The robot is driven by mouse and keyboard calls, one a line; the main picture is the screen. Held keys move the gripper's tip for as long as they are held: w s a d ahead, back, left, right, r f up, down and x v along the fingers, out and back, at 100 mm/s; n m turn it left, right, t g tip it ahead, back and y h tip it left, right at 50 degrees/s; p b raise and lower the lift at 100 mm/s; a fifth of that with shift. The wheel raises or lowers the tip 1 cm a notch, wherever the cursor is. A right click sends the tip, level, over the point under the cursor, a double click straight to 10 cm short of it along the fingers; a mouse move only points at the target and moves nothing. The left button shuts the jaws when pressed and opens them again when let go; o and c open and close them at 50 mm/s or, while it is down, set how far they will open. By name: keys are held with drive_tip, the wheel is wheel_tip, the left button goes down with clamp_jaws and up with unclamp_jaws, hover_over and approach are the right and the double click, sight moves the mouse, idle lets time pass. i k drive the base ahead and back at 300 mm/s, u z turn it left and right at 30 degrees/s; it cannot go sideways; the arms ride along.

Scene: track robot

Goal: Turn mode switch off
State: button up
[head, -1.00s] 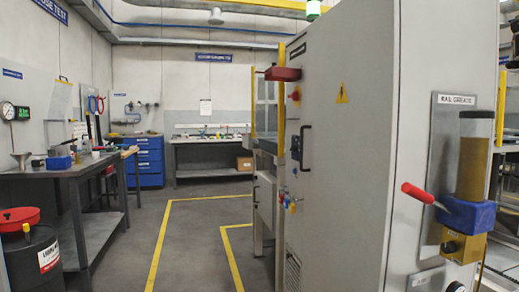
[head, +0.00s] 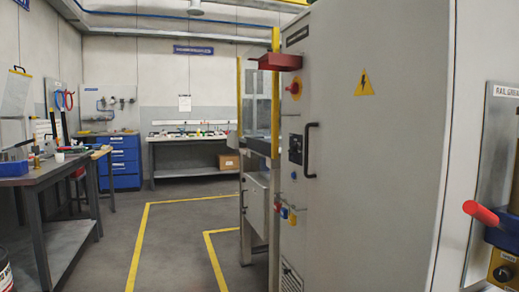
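A tall grey cabinet (head: 385,150) fills the right half of the head view. On its left, steeply angled face is a small black panel (head: 296,149) with a knob-like part. This may be the mode switch, but its label and position are too small to read. A red and yellow rotary switch (head: 296,87) sits above it, under a red box (head: 280,62). Small coloured parts (head: 288,214) hang or sit lower down. My gripper is not in view.
A grey workbench (head: 50,185) stands at the left. Yellow floor lines (head: 140,245) mark the floor between bench and cabinet, which is clear. A red-handled device (head: 482,213) juts out at the right edge. A blue drawer cabinet (head: 125,162) and a bench (head: 190,140) stand at the back.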

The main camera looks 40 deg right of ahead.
sight(293, 148)
drive_tip(key=z, duration=0.25)
drive_tip(key=i, duration=0.9)
drive_tip(key=z, duration=0.6)
